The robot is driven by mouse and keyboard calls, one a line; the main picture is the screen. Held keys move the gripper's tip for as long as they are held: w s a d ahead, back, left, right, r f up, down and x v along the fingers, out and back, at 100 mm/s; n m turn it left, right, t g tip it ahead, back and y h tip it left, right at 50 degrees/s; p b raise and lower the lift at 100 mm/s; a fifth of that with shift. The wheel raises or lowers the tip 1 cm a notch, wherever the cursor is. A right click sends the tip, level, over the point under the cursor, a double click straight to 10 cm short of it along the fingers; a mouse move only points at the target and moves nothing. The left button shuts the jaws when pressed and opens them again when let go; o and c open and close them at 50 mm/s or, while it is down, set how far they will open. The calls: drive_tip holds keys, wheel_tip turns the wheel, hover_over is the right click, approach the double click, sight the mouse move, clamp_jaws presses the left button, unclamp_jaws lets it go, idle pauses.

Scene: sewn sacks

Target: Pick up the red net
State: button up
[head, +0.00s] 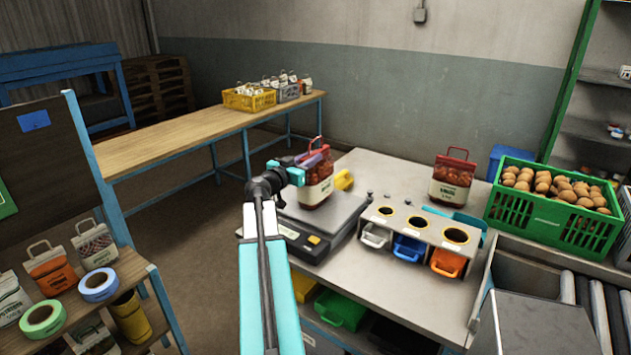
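A red net sack (318,188) with a white label and a red handle stands upright on the grey scale (306,221). A second red net sack (452,180) with a similar label and handle stands farther right on the same table, behind the block with round holes. My gripper (318,158) is at the upper left of the sack on the scale, close to its handle, and overlaps it in the picture. The fingertips are small and partly lost against the sack. I cannot tell whether they touch it or are closed.
A yellow object (344,180) lies just right of the scale sack. The holed block (417,226) with small coloured bins stands in front. A green crate of potatoes (553,219) is at right. Bare tabletop (385,171) lies between the two red sacks.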

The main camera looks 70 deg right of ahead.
clamp_jaws()
